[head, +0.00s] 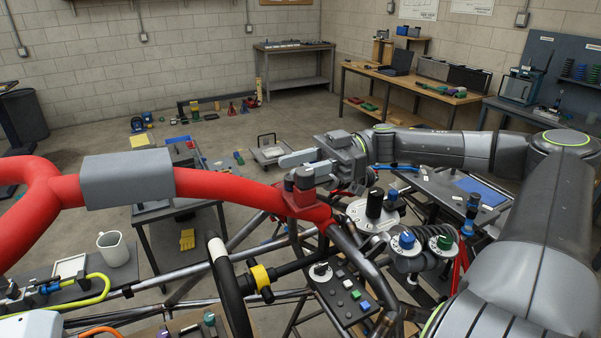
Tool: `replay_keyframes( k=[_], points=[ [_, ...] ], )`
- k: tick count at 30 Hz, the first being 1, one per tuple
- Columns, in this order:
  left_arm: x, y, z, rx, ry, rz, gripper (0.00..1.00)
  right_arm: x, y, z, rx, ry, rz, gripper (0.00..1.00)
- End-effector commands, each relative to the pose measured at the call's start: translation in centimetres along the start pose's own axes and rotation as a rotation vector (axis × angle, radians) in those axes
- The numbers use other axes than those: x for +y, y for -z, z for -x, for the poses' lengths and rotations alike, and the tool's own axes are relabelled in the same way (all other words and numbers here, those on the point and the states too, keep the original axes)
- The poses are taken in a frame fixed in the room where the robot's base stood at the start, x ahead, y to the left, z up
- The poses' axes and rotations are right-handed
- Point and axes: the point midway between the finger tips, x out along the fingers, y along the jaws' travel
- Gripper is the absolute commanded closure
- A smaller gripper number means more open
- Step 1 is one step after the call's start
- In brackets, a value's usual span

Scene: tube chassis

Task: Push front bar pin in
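The front bar (225,186) is a thick red tube with a grey sleeve (127,178) around it, running from the left to the middle. At its right end sits a red bracket (305,208). A short dark pin with a red part (303,182) stands up from this bracket. My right gripper (290,169) reaches in from the right, directly at the pin's top. Its two pale fingers show a gap between them and hold nothing that I can see. I cannot tell whether they touch the pin. My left gripper is not in view.
The dark tube chassis (288,294) fills the lower middle, with a steering wheel (228,288) and a switch panel (345,297). A coil damper (425,246) is at the right. Side tables (150,213) stand close by. Open floor (300,113) lies behind.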

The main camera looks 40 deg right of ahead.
Motion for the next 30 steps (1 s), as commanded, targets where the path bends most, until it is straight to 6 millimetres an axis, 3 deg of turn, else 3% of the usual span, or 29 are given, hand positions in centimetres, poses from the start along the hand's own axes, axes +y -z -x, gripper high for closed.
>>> replay_keyframes(
  k=[3,12,30],
  points=[
    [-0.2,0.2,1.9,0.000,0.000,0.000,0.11,0.0,2.8,0.0,-0.007,0.000,-0.003,0.67],
    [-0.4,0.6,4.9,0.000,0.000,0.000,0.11,0.0,6.5,0.1,-0.001,0.000,-0.002,0.67],
    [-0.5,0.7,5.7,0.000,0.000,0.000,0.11,0.0,7.4,0.1,-0.001,0.000,-0.001,0.67]
  ],
)
